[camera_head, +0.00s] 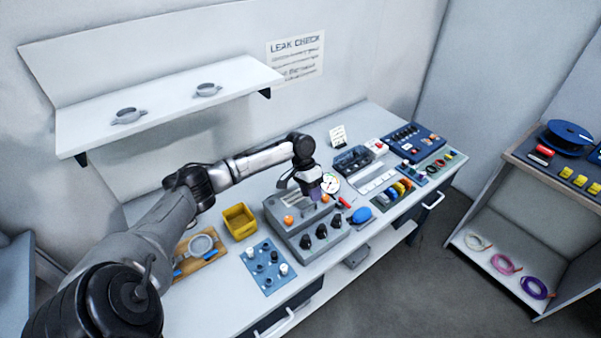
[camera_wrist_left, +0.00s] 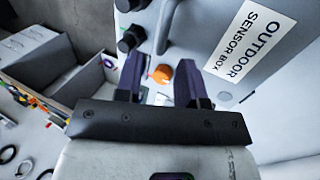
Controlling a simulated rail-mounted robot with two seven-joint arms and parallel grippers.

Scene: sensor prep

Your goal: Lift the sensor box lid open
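The grey sensor box (camera_head: 291,240) sits on the workbench in the head view, with black knobs on its near side and orange knobs on top. In the left wrist view its pale panel (camera_wrist_left: 275,62) carries the label "OUTDOOR SENSOR BOX". My left gripper (camera_head: 316,196) points down over the right part of the box. In the wrist view its two dark fingers (camera_wrist_left: 160,82) are apart, with an orange knob (camera_wrist_left: 161,74) showing in the gap. I cannot tell whether the fingers touch the box. The lid's edge and hinge are not clear. My right gripper is not in view.
A yellow bin (camera_head: 239,222), a blue mat with small fittings (camera_head: 265,268) and a wooden board (camera_head: 200,252) lie left of the box. A round gauge (camera_head: 331,183), a blue oval item (camera_head: 361,215) and several trays stand to the right. A wall shelf (camera_head: 170,100) is behind.

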